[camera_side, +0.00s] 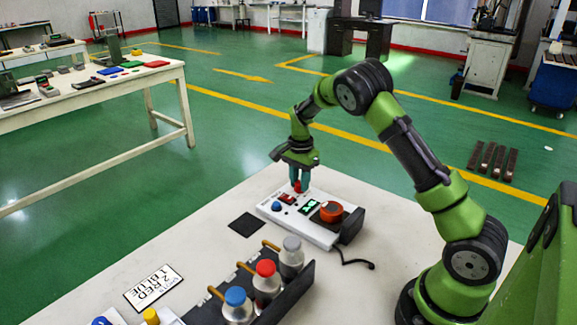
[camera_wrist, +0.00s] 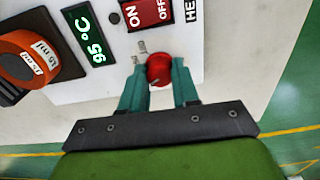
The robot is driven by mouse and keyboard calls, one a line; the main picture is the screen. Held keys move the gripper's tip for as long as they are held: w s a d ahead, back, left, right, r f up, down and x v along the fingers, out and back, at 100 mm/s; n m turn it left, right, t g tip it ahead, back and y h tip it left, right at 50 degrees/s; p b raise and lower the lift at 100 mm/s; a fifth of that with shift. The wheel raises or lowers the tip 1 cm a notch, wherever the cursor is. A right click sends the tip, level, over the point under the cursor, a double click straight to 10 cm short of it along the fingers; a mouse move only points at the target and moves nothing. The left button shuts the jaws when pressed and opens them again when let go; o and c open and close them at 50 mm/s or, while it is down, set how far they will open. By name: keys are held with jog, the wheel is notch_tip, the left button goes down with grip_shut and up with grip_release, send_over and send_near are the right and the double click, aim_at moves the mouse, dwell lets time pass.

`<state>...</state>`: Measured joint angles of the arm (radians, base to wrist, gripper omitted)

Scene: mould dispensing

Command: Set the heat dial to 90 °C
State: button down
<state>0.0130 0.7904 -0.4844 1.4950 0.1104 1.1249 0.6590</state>
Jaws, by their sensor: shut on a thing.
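The heat dial (camera_wrist: 159,69) is a round red knob on the white control panel (camera_side: 320,232). In the wrist view my gripper (camera_wrist: 160,77) has its two teal fingers on either side of the knob, shut on it. The green display (camera_wrist: 93,36) beside it reads 95 °C. In the side view my gripper (camera_side: 299,182) points down at the panel's far end, with the red dial (camera_side: 297,187) between its fingertips. The dial's pointer mark is too unclear to read.
A red ON/OFF switch (camera_wrist: 147,12) and an orange dial (camera_wrist: 27,60) marked in ml share the panel. A blue button (camera_side: 276,206) is near the dial. Bottles with red (camera_side: 265,267) and blue (camera_side: 235,296) caps stand in a black rack (camera_side: 292,298) in front. A dark mat (camera_side: 246,224) lies left.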

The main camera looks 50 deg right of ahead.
jog(key=n, duration=0.6)
jog(key=shift+n, duration=0.3)
dwell(0.5)
jog(key=c, duration=0.8)
grip_release()
notch_tip(320, 180, up, 17)
